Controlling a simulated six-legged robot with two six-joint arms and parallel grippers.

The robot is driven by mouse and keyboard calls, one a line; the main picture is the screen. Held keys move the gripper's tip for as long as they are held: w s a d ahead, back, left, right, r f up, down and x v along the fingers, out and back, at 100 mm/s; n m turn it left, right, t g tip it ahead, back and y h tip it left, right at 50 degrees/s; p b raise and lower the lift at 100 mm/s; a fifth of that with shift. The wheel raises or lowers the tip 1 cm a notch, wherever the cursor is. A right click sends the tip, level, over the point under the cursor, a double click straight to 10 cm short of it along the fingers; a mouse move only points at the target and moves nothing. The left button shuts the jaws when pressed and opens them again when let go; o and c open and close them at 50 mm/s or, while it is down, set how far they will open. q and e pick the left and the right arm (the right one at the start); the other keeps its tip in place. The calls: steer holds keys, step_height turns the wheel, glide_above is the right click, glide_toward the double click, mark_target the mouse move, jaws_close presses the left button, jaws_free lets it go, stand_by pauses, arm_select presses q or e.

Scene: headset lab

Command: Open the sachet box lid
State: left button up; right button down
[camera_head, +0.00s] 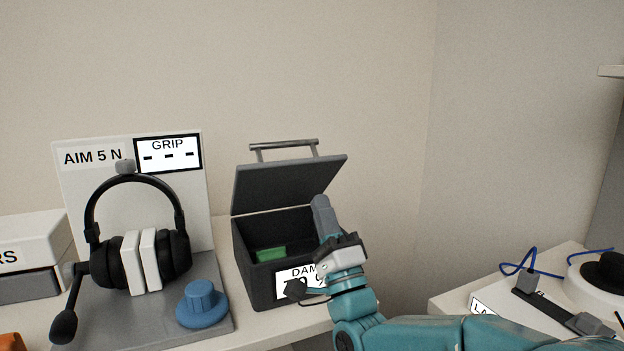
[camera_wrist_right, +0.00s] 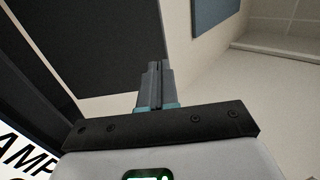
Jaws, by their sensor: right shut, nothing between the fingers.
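The sachet box (camera_head: 258,270) is a dark grey box on the table, with a white label on its front that my right arm partly covers. Its lid (camera_head: 285,184) stands raised and tilted, with a metal bar handle (camera_head: 284,148) at its upper edge. A green sachet (camera_head: 270,254) shows inside. My right gripper (camera_head: 320,203) is shut and empty, at the box's right side just below the lid's right part. In the right wrist view the shut fingers (camera_wrist_right: 154,72) point toward the dark lid (camera_wrist_right: 100,45). My left gripper is not in view.
Left of the box, a headset (camera_head: 137,225) sits on a grey stand with a blue knob (camera_head: 202,304) and a sign board (camera_head: 190,190). A white box (camera_head: 30,236) is at far left. At right, another table holds a blue cable (camera_head: 520,262) and a round white device (camera_head: 590,280).

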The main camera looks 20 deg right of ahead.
mark_target(309, 164)
steer(key=x, duration=0.6)
steer(key=shift+w+r+p, duration=0.2)
steer(key=shift+r+p, duration=0.4)
steer(key=shift+p, duration=0.15)
steer(key=w+r+g+p, duration=0.1)
steer(key=p, duration=0.1)
steer(key=w+r+g+p, duration=0.1)
steer(key=r+p, duration=0.1)
steer(key=w+r+g+p, duration=0.1)
steer(key=p, duration=0.2)
steer(key=shift+w+r, duration=0.3)
steer(key=shift+r, duration=0.05)
steer(key=w+g+p, duration=0.1)
steer(key=w+r+p, duration=0.1)
steer(key=p, duration=0.1)
steer(key=w+g+p, duration=0.1)
steer(key=p, duration=0.1)
steer(key=shift+a+r+g, duration=0.1)
steer(key=shift+r+g, duration=0.2)
steer(key=shift+w+g+p, duration=0.3)
steer(key=shift+w+p, duration=0.25)
steer(key=shift+w, duration=0.05)
steer(key=shift+f, duration=0.2)
